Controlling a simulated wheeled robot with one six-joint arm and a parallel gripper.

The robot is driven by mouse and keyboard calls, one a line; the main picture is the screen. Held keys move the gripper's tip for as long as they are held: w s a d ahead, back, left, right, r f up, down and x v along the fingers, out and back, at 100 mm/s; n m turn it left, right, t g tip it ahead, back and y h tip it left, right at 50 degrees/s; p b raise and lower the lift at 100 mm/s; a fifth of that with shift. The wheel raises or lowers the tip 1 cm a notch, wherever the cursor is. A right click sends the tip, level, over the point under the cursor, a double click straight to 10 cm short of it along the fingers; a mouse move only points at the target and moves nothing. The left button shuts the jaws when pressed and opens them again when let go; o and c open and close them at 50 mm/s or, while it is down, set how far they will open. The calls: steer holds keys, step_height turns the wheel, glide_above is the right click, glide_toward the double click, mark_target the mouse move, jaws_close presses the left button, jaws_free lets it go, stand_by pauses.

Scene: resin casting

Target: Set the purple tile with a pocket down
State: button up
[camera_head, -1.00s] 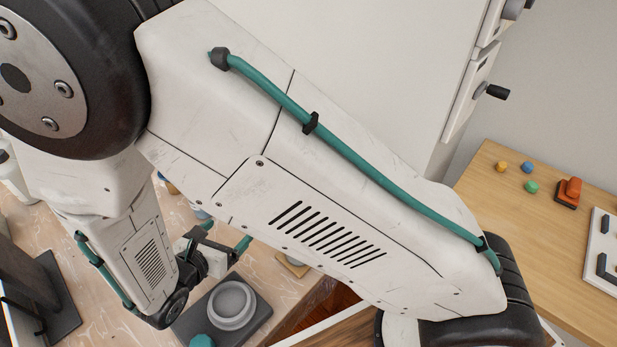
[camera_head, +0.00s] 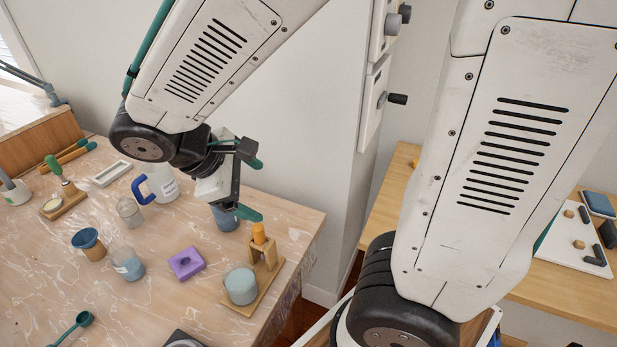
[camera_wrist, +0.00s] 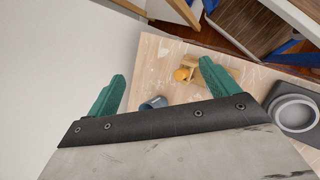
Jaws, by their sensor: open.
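The purple tile (camera_head: 186,263) lies flat on the marbled worktable in the head view, with a dark pocket in its top. My gripper (camera_head: 252,190) is open and empty, raised above the back right part of the table, behind the tile and apart from it. In the wrist view its two green fingers (camera_wrist: 160,90) stand wide apart with nothing between them. I cannot make out the tile in the wrist view.
A wooden stand with an orange knob (camera_head: 259,234) and a grey-blue cup (camera_head: 241,285) are right of the tile. A beaker (camera_head: 127,263) and blue funnel cup (camera_head: 89,244) are left. A white jug (camera_head: 160,183) stands behind. Bare table lies in front of the tile.

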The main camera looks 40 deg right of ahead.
steer(key=s+d+r+m+t+y, duration=0.1)
steer(key=s+d+r+m+y, duration=0.2)
steer(key=s+r+m+y, duration=0.4)
steer(key=s+m, duration=0.2)
steer(key=s, duration=0.2)
steer(key=shift+s+t, duration=0.4)
